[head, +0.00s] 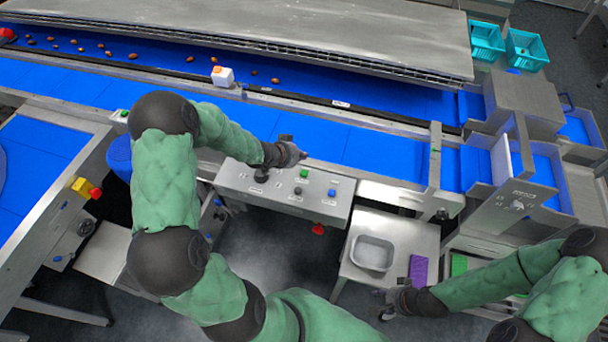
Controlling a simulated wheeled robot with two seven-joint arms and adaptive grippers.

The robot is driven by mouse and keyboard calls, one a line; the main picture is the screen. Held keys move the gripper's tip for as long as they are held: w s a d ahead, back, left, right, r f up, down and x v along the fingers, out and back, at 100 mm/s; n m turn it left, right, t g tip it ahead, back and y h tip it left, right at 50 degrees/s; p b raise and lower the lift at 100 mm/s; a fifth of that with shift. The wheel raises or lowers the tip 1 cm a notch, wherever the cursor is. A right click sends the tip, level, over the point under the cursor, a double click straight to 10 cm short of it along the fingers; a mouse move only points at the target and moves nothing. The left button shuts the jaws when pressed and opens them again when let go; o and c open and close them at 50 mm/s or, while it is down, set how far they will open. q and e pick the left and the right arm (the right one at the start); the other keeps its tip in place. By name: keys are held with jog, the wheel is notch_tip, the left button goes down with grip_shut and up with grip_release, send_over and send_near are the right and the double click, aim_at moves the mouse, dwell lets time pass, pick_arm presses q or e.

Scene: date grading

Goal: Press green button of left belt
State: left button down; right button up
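A grey control panel (235,184) stands at the front of the blue belts. A green button (304,173) shows on its top, with a black knob (298,190) and a blue button (332,193) near it. My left gripper (298,154) hangs over the panel's back edge, just behind and left of the green button. Its arm hides part of the panel's left side. Whether it touches anything, or is open or shut, I cannot tell. My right gripper (388,308) is low at the front, left of my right forearm; its fingers are too small to read.
A red stop button (318,229) sticks out of the panel's front. A second green button (124,114) sits at the left belt edge. A white box with an orange top (222,76) stands on the belt frame. A side table holds a metal tray (373,252) and purple block (418,269).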

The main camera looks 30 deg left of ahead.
aim_at(302, 174)
pick_arm(q)
notch_tip(302, 174, down, 6)
jog(key=b, duration=0.5)
jog(key=shift+f+b, duration=0.35)
jog(key=shift+f, duration=0.1)
jog(key=shift+f, duration=0.15)
dwell(0.8)
jog(key=shift+f, duration=0.25)
jog(key=shift+f+b, duration=0.45)
jog(key=shift+b, duration=0.1)
dwell(0.7)
jog(key=shift+r, duration=0.1)
jog(key=shift+r+p, duration=0.75)
jog(key=shift+p, duration=0.15)
jog(key=shift+r, duration=0.1)
